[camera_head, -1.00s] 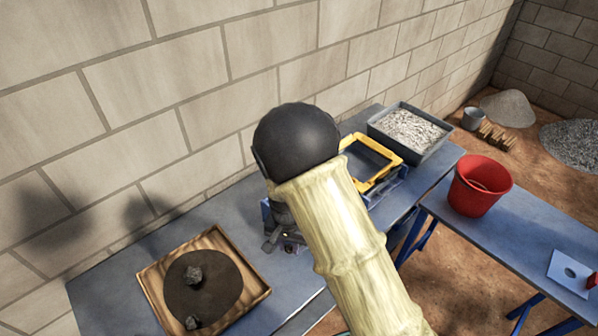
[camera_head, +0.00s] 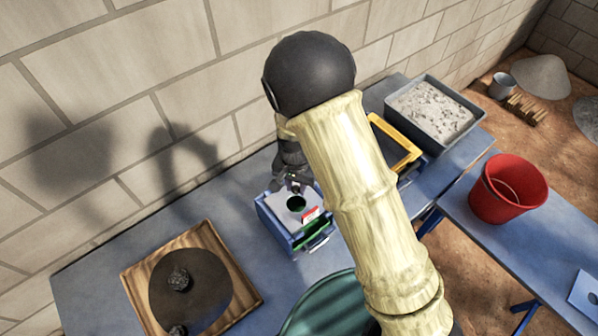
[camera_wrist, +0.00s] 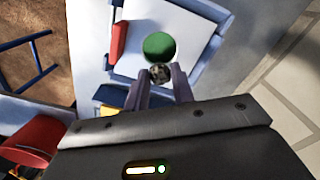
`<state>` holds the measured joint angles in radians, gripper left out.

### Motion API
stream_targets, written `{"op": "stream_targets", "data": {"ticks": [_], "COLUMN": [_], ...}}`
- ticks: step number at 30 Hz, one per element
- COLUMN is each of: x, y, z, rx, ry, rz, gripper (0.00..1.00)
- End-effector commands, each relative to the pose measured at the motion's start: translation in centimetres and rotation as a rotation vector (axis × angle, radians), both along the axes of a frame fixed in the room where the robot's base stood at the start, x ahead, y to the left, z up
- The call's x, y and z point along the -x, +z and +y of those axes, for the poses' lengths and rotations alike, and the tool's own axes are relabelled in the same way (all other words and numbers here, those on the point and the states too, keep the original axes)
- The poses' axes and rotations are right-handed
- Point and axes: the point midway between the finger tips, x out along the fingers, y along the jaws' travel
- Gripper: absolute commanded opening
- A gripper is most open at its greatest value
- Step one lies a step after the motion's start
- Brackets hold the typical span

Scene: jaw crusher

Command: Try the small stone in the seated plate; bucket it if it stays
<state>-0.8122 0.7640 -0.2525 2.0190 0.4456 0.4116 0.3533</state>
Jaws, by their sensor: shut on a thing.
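The seated plate (camera_head: 284,207) is white with one round hole and a red tab, lying in a blue frame (camera_head: 291,238) on the blue bench. Green shows through the hole. My gripper (camera_head: 294,187) is over the plate, close to the hole's edge. In the wrist view my gripper (camera_wrist: 160,80) is shut on a small grey stone (camera_wrist: 159,73), which sits just beside the hole in the plate (camera_wrist: 135,65). Whether the stone touches the plate cannot be told. The red bucket (camera_head: 508,190) stands on the right bench; it also shows in the wrist view (camera_wrist: 35,140).
A wooden tray (camera_head: 252,291) with a dark mat holds two stones (camera_head: 179,279) at the left. A yellow-framed screen (camera_head: 395,143) and a grey bin of pale gravel (camera_head: 434,108) stand behind my arm. Another holed plate (camera_head: 583,296) lies far right. A teal tub (camera_head: 325,305) is at the bottom.

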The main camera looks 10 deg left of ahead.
Motion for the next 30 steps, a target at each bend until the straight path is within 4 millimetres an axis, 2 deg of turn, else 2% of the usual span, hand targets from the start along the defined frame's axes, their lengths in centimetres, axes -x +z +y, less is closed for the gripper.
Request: {"op": "stream_targets", "data": {"ticks": [13, 30], "x": [0.0, 0.1], "y": [0.1, -3.4], "z": [0.0, 0.0], "rx": [-0.002, -0.002], "ry": [0.010, 0.010], "rz": [0.000, 0.000], "gripper": [0.03, 0.03]}}
